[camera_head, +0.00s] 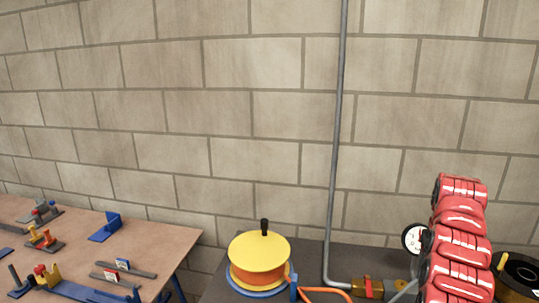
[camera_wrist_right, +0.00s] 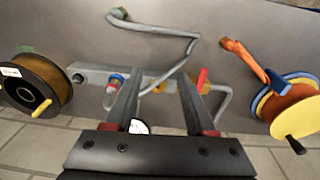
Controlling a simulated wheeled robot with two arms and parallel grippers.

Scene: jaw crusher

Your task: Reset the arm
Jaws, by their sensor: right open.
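My right gripper (camera_wrist_right: 160,88) shows in the right wrist view with its two dark fingers apart and nothing between them. Behind and around the fingers are a grey manifold bar (camera_wrist_right: 98,73), a bent grey pipe (camera_wrist_right: 165,32) and brass fittings. A red arm, seemingly my right one, rises at the right of the head view; its gripper is not visible there. My left arm and gripper are not in view.
A yellow and orange reel (camera_head: 258,255) stands on a dark bench (camera_head: 225,288). A round gauge (camera_head: 414,238) and a black reel (camera_head: 518,272) are at the right. A wooden table (camera_head: 75,228) with several small fixtures is at the left. A vertical pipe (camera_head: 336,140) runs up the block wall.

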